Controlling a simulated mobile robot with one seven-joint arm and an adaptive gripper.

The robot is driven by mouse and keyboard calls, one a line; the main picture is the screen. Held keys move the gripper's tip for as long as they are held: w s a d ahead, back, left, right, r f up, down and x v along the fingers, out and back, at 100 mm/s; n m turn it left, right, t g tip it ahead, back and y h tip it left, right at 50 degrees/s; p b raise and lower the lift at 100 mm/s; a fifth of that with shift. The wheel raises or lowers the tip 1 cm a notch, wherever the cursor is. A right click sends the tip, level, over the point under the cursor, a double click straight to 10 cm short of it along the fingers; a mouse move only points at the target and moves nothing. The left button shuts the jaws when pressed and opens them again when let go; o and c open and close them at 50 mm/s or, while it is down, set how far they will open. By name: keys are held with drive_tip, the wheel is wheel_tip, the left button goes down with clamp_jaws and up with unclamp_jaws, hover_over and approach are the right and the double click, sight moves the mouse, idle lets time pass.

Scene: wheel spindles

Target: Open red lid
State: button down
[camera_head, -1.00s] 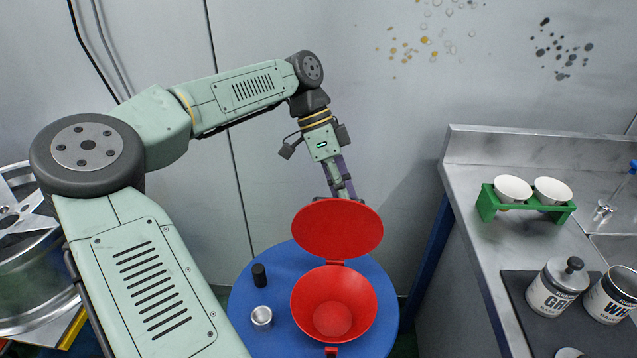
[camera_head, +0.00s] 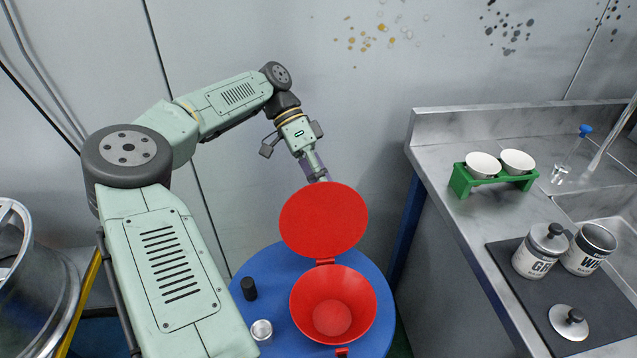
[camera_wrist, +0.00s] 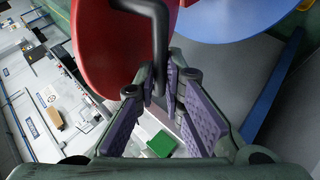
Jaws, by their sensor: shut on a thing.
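The red lid (camera_head: 323,222) stands raised on its hinge at the far side of the red bin (camera_head: 352,290). The bin's open top and inside show in the head view. The lid's inner face is toward the head camera, and its outer side is hidden there. In the wrist view the red lid (camera_wrist: 105,45) fills the upper left, with a dark bar handle (camera_wrist: 160,30) on it. My gripper (camera_wrist: 162,90) is shut on this handle, with the purple-padded fingers on either side. In the head view my fingertips are hidden behind the lid.
The bin stands on a round blue table (camera_head: 262,272) with a small black cylinder (camera_head: 249,289) and a metal cup (camera_head: 261,331). A steel counter (camera_head: 450,230) stands to the right, with a green cup rack (camera_head: 462,182) and canisters (camera_head: 540,250). A grey wall is close behind my arm.

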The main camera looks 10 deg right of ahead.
drive_tip(key=shift+w+a+f, duration=0.2)
drive_tip(key=shift+w+f, duration=0.1)
drive_tip(key=shift+f, duration=0.05)
drive_tip(key=c, duration=1.8)
unclamp_jaws()
drive_tip(key=shift+w+f, duration=0.1)
drive_tip(key=shift+w, duration=0.05)
drive_tip(key=shift+c, duration=0.2)
drive_tip(key=shift+o, duration=0.8)
drive_tip(key=v, duration=0.7)
drive_tip(key=shift+w+r, duration=0.15)
drive_tip(key=shift+r, duration=0.1)
drive_tip(key=shift+a, duration=0.15)
